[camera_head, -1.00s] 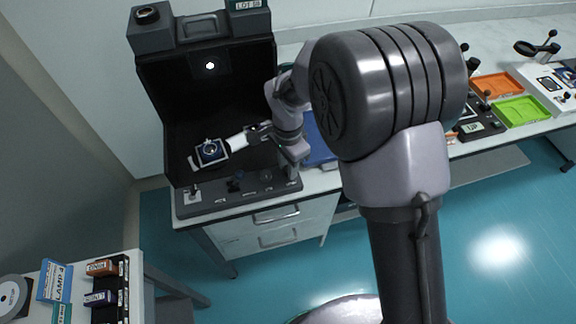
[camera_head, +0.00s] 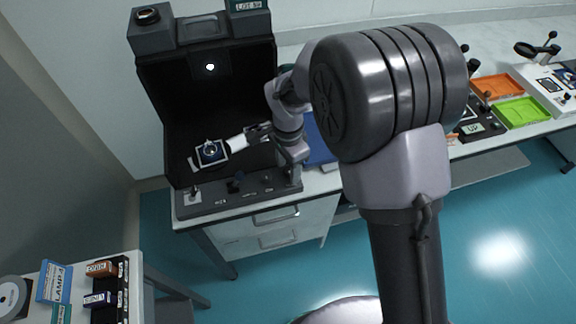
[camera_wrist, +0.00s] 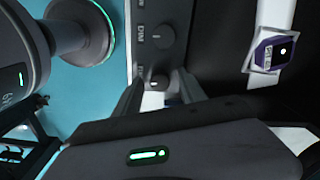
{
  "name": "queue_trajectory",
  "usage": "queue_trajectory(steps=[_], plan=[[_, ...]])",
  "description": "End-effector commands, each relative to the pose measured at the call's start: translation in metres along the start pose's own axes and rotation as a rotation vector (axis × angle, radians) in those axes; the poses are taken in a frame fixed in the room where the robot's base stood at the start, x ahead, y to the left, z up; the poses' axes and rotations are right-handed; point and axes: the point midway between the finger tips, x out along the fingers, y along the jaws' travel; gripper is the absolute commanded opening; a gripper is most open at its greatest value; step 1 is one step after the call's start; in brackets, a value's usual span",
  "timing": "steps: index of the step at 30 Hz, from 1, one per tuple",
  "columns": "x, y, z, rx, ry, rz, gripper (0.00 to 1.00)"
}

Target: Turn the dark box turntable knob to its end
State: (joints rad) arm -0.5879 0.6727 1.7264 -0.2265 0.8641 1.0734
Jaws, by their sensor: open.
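The dark box (camera_head: 160,92) is a tall black enclosure, open at the front, with a grey control panel (camera_head: 208,208) along its front edge. In the wrist view, the panel (camera_wrist: 143,12) runs up the picture. A round dark knob (camera_wrist: 157,82) on it lies between the tips of my gripper (camera_wrist: 158,92). My gripper is open, with one finger on each side of this knob; I cannot tell whether they touch it. A second knob (camera_wrist: 162,37) is further up the panel. In the head view, my arm hides the fingertips at the panel's right end.
Inside the box are a blue device on a white plate (camera_head: 211,152) and a white bar (camera_wrist: 276,22). A blue panel (camera_head: 318,150) stands right of the box. Orange (camera_head: 498,84) and green (camera_head: 521,111) trays lie further right. Boxes stand on a table at lower left.

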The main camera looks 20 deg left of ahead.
Motion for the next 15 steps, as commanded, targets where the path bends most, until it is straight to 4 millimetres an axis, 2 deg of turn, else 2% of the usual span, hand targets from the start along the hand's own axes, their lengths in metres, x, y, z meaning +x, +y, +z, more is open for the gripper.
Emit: queue_trajectory(steps=[2, 5, 12, 15], plan=[[-0.003, 0.000, 0.000, 0.000, 0.000, 0.000, 0.49], [-0.021, 0.000, 0.000, 0.000, 0.000, -0.001, 0.49], [-0.104, -0.001, 0.000, 0.000, 0.001, -0.004, 0.49], [-0.134, -0.001, 0.000, 0.001, 0.001, -0.003, 0.49]])
